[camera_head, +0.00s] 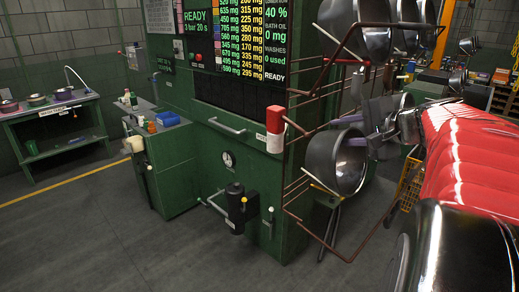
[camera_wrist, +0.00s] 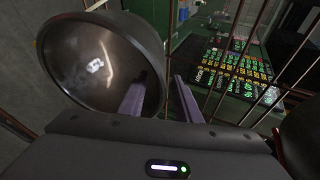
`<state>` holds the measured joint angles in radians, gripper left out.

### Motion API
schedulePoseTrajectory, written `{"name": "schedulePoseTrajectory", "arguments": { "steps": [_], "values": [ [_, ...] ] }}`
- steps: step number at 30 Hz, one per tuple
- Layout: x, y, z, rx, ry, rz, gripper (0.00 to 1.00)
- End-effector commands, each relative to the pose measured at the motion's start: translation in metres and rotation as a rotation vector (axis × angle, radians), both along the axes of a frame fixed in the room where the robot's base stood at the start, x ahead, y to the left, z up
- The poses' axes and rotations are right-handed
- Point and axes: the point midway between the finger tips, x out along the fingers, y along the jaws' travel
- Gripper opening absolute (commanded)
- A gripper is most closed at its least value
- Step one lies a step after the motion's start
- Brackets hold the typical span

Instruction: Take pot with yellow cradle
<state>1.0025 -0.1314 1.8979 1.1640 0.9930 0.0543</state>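A dark metal pot (camera_head: 330,165) hangs tilted on the brown rack, its open mouth facing right. A small yellow piece (camera_head: 319,188) shows at its lower left, perhaps the yellow cradle; its contact with the pot is unclear. My gripper (camera_head: 347,130) is at the pot's upper right edge. In the wrist view the pot (camera_wrist: 95,65) fills the upper left. My gripper (camera_wrist: 159,85) has its purple fingers apart there. The left finger overlaps the pot's mouth and the right finger is outside the rim. I cannot tell whether either finger touches it.
More pots (camera_head: 365,35) hang above on the rack (camera_head: 300,185). Another dark rounded pot (camera_wrist: 303,140) is at the wrist view's right edge. Open floor (camera_head: 110,230) lies at left.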

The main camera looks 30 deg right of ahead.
Motion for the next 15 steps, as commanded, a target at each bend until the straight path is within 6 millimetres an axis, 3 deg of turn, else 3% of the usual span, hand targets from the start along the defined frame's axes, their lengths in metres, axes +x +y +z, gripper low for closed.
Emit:
{"name": "schedulePoseTrajectory", "arguments": {
  "steps": [15],
  "values": [
    [-0.0002,-0.0001,0.0004,0.000,-0.001,-0.001,0.29]
  ]
}}
